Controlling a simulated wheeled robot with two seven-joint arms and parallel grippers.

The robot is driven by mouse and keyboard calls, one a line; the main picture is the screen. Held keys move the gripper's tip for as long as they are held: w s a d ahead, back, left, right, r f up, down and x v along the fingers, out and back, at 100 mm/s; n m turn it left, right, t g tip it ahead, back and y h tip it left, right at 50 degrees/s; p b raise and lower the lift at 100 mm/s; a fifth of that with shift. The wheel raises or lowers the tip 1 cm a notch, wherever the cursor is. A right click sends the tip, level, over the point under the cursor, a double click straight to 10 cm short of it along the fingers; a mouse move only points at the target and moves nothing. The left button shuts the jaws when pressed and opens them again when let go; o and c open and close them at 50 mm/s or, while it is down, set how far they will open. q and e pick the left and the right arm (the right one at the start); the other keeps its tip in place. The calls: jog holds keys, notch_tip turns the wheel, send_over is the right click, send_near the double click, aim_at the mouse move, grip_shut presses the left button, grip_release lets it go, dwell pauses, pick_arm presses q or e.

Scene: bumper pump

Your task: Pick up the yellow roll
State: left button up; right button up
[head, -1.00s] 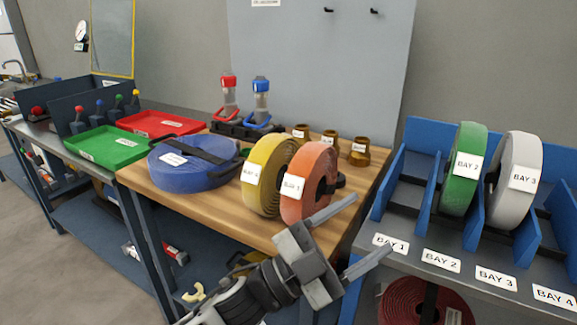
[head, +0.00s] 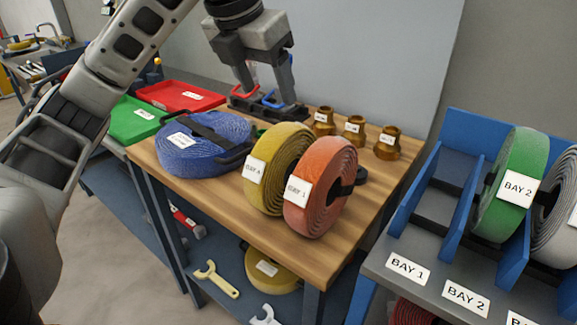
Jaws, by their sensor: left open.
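The yellow roll (head: 278,150) stands on edge on the wooden bench top (head: 215,208), with a white label that seems to read BAY 4. The orange roll (head: 325,165), labelled BAY 1, stands close at its right and hides part of it. My left gripper (head: 268,95) is open and empty, pointing down above and behind the yellow roll, in front of the dark rack at the back of the bench. My right gripper is not in view.
A blue roll (head: 225,135) with a dark strap lies flat left of the yellow roll. Brass fittings (head: 354,130) stand behind. A blue bay rack (head: 463,135) at right holds a green roll (head: 508,205). Another yellow roll (head: 262,282) and a wrench (head: 216,279) lie on the lower shelf.

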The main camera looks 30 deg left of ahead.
aim_at(286, 142)
pick_arm(q)
jog(key=x, duration=1.4)
jog(key=shift+s+d+f, duration=0.15)
jog(key=shift+f, duration=0.1)
grip_shut()
jog(key=shift+r, duration=0.15)
